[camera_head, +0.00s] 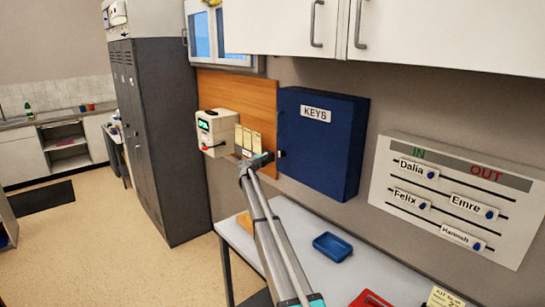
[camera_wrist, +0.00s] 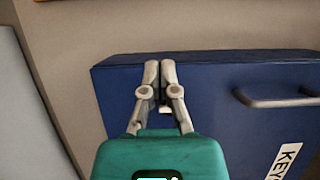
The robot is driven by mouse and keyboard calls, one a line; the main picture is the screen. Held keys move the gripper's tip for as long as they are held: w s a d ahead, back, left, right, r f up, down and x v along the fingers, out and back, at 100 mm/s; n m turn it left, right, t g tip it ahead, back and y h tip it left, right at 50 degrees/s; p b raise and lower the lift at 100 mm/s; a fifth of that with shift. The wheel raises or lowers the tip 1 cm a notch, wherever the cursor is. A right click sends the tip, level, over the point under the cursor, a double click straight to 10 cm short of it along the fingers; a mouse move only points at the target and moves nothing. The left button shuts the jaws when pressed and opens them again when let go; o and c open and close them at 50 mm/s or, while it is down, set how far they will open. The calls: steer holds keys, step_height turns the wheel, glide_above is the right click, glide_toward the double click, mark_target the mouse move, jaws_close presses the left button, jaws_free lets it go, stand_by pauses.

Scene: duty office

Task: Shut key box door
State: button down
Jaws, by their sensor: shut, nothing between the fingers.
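The key box (camera_head: 313,160) is dark blue with a white KEYS label and is fixed to the wall above the table. Its door looks flat against the body in the head view; I cannot tell whether a narrow gap is left. My gripper (camera_head: 272,156) is at the left edge of the box. In the wrist view, my gripper (camera_wrist: 160,72) is shut and empty, its fingertips over the edge of the blue key box (camera_wrist: 215,90). Whether they touch it is unclear. A grey bar handle (camera_wrist: 275,99) and part of the label show to the right.
A white device (camera_head: 215,132) is on the wooden panel (camera_head: 240,90) left of the box. The IN/OUT board (camera_head: 455,200) hangs to the right. White cabinets (camera_head: 440,35) are above. The table (camera_head: 300,225) below holds a blue tray (camera_head: 332,246).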

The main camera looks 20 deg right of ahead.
steer(key=w+a, duration=0.3)
steer(key=a, duration=0.5)
steer(key=shift+w+f, duration=0.1)
steer(key=s+a+n+t+y, duration=0.5)
steer(key=s+a+n+y, duration=0.4)
steer(key=s+n+y, duration=0.3)
steer(key=s+a+f+n+g+y, duration=0.3)
steer(key=s+f+n, duration=0.15)
steer(key=s, duration=0.45)
steer(key=s+a+f+n+g+y, duration=0.25)
steer(key=s+n, duration=0.25)
steer(key=s, duration=0.5)
steer(key=s+d+f+n+g+h, duration=0.1)
steer(key=s+f+g, duration=0.3)
steer(key=s, duration=0.9)
steer(key=s+d+f+n+g+h, duration=0.2)
steer(key=s+d+f+g, duration=0.1)
steer(key=s, duration=1.1)
steer(key=s+d+f+n+g+h, duration=0.1)
steer(key=s+g, duration=0.5)
steer(key=s, duration=0.7)
step_height(320, 180, down, 4)
steer(key=shift+s+d+r+n+h, duration=0.15)
steer(key=shift+s+d+n+h, duration=0.25)
steer(key=shift+d+h, duration=0.6)
